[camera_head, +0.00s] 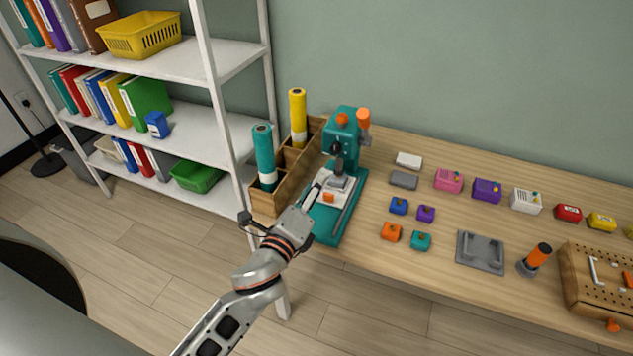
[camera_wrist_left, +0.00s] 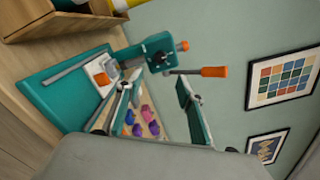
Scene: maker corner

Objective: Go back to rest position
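My left gripper (camera_head: 318,190) reaches in from the lower left over the teal press (camera_head: 343,140), at the near left part of its base. In the left wrist view my left gripper (camera_wrist_left: 155,86) has its two fingers well apart with nothing between them. The press (camera_wrist_left: 70,88) stands beyond the fingers there, with its orange-handled lever (camera_wrist_left: 214,71). A small orange and white piece (camera_head: 328,197) lies on the press base close to the fingers. My right gripper is in neither view.
A wooden organizer (camera_head: 265,203) with teal and yellow rolls stands left of the press. Small colored blocks (camera_head: 391,232), a grey plate (camera_head: 481,252) and a pegboard box (camera_head: 575,280) lie rightward on the table. A white shelf (camera_head: 190,125) stands left. Floor in front is free.

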